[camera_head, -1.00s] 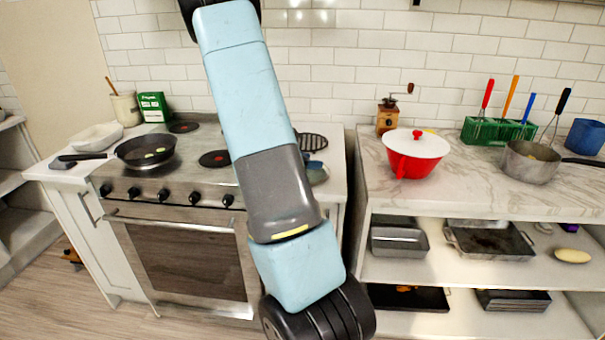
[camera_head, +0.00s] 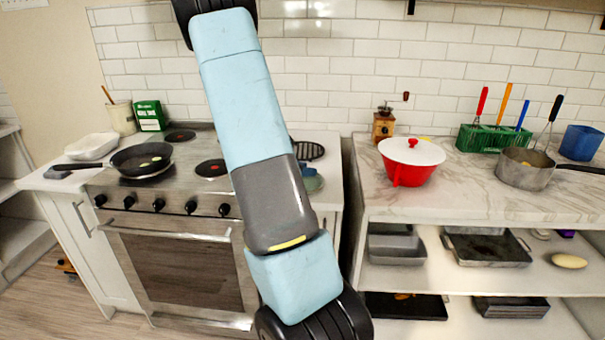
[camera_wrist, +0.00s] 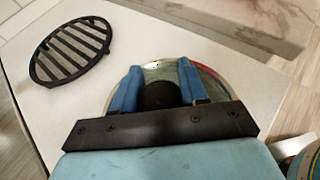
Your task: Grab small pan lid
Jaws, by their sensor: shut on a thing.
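The small pan lid (camera_wrist: 213,85) is round, with a greenish glass-like surface and a dark knob (camera_wrist: 158,96). It is in the middle of the wrist view, over the white counter. My gripper (camera_wrist: 158,72) has its two blue fingers on either side of the knob and is shut on it. The palm bar hides the lid's near part.
A black slatted trivet (camera_wrist: 70,50) lies left of the lid. The stove (camera_head: 200,180) carries a black frying pan (camera_head: 142,160). On the marble counter right of a gap stand a red pot with a white lid (camera_head: 412,151), a grinder (camera_head: 384,125) and a steel saucepan (camera_head: 525,175).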

